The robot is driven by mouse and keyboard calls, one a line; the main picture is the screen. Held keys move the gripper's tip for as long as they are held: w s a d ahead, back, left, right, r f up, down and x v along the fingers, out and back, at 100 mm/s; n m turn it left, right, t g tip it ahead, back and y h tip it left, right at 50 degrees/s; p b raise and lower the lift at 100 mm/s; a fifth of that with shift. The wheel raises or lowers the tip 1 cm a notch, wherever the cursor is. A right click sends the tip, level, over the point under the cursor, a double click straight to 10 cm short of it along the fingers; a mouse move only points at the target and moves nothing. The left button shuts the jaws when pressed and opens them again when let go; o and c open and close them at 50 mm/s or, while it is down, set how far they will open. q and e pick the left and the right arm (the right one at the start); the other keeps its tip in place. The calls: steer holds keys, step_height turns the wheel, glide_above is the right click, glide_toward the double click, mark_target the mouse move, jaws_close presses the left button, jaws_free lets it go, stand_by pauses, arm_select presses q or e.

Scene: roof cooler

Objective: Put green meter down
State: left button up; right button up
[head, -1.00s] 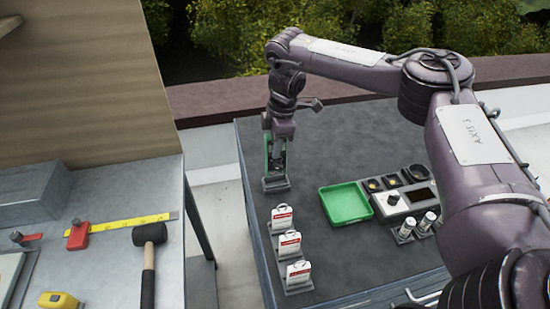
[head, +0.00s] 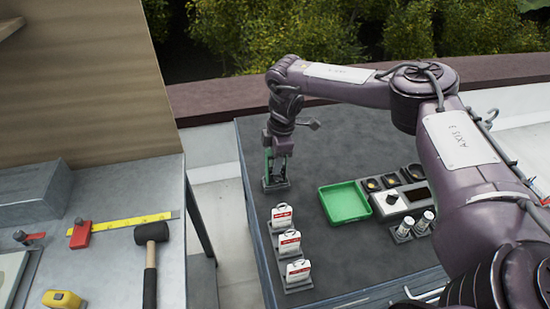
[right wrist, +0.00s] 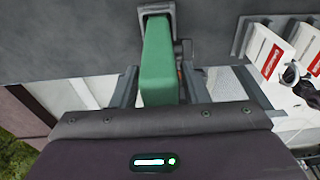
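The green meter (right wrist: 158,62) is a tall green block between the fingers of my right gripper (right wrist: 160,85), which looks shut on it. In the head view, only narrow green edges of the meter (head: 267,161) show, because the right gripper (head: 279,158) covers most of it. The meter is upright at the far left corner of the dark table. Its lower end is at a small grey holder (head: 276,185); in the right wrist view it reaches into the holder's frame (right wrist: 157,12). Whether it rests fully on the bottom is hidden. My left gripper is not in view.
Several white cases with red labels (head: 290,243) stand in holders along the table's left edge. A green tray (head: 345,203) lies to the right, beside a grey panel (head: 391,204) and small black dishes. The dark table (head: 325,150) is bare around the holder's right side.

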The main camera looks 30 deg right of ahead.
steer(key=shift+o, duration=0.4)
steer(key=shift+r, duration=0.1)
steer(key=r, duration=0.3)
steer(key=r+b, duration=0.1)
steer(key=r, duration=0.1)
steer(key=d+r, duration=0.1)
steer(key=r, duration=0.2)
steer(key=shift+s+d+r+b, duration=0.1)
steer(key=shift+r+b, duration=0.25)
steer(key=shift+b, duration=0.05)
step_height(320, 180, up, 3)
steer(key=shift+d+f+p, duration=0.15)
steer(key=shift+p, duration=0.25)
steer(key=shift+s+d+r, duration=0.1)
steer(key=shift+s+r, duration=0.05)
steer(key=shift+r, duration=0.25)
steer(key=shift+f, duration=0.1)
